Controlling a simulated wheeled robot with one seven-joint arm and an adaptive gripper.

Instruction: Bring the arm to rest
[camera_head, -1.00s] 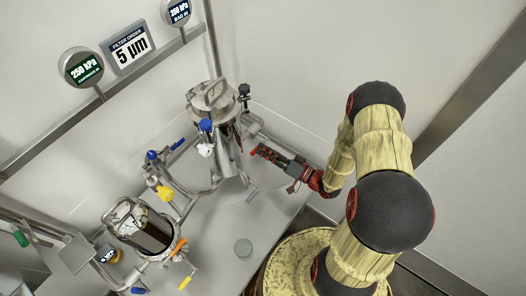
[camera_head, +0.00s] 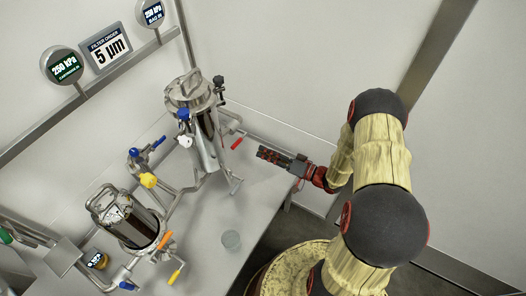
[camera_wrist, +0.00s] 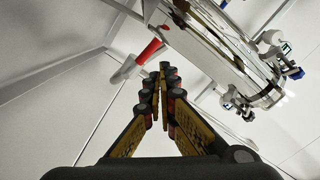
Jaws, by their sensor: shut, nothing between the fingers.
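My gripper (camera_head: 262,153) is shut and empty. In the head view it is held in the air over the right part of the grey table (camera_head: 262,192), pointing left toward the tall steel filter housing (camera_head: 206,140), with a gap between them. In the wrist view the fingers (camera_wrist: 164,68) come together at the middle of the picture. A red-handled valve (camera_head: 236,144) lies just beyond the fingertips in the head view, and its red handle (camera_wrist: 149,50) shows left of the fingertips in the wrist view.
A shorter cartridge housing (camera_head: 128,222) with a dark body stands front left, among pipes and a yellow-handled valve (camera_head: 148,180). The right wall area is open.

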